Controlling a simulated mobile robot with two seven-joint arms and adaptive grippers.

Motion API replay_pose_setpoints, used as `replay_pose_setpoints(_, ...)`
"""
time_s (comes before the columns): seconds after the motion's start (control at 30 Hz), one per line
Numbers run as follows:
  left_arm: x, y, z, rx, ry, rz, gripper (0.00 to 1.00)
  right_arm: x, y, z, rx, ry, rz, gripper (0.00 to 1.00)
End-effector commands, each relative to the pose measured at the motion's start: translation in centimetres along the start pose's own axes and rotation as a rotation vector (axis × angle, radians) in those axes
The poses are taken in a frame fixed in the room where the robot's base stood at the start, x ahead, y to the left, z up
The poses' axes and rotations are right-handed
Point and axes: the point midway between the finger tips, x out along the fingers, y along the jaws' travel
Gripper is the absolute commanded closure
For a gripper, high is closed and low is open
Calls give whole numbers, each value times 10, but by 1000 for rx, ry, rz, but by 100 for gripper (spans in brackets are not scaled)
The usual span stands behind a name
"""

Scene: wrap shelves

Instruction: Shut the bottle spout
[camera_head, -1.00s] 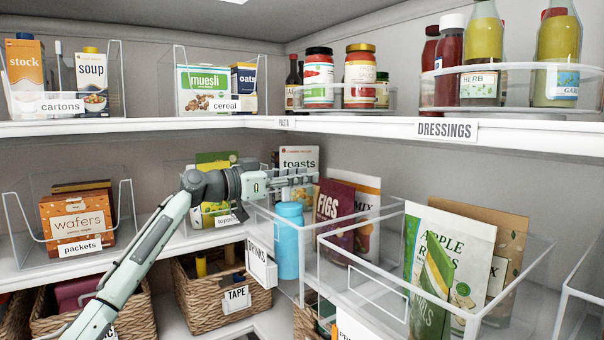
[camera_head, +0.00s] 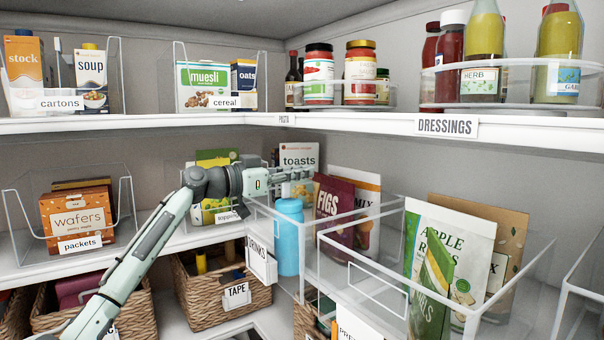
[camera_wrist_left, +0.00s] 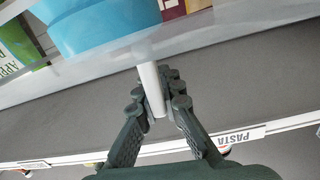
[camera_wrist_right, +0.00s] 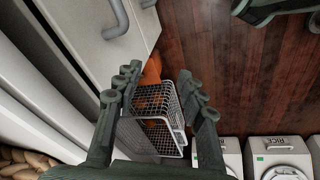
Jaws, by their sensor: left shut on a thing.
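The blue bottle (camera_head: 288,238) stands upright by the clear bin with the "DRINKS" tag. In the left wrist view its rounded blue top (camera_wrist_left: 95,22) is at the upper left, close to the camera. My left gripper (camera_head: 308,174) is just above the bottle. In the left wrist view the left gripper (camera_wrist_left: 163,92) has its fingers closed around a pale rod, which looks like the bottle's spout (camera_wrist_left: 151,90). Where the spout joins the bottle is not clear. My right gripper (camera_wrist_right: 163,88) is open and empty.
Clear bins (camera_head: 345,281) hold pouches such as the "FIGS" bag (camera_head: 333,208), close to my left gripper. The "toppings" bin and toasts (camera_head: 299,157) stand behind it. The upper shelf (camera_head: 345,124) runs above. A wire basket (camera_wrist_right: 152,118) is below my right gripper.

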Motion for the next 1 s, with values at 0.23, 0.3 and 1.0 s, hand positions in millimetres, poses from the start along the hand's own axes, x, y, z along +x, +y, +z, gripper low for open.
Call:
replay_pose_setpoints(0.23,0,5,4,75,2,1,100,-29,7,-12,-3,19,23,60)
replay_pose_setpoints(0.3,0,8,5,114,2,2,100,-44,10,-15,-4,27,33,60)
replay_pose_setpoints(1.0,0,25,8,485,1,1,100,-146,-7,-73,-31,316,31,60)
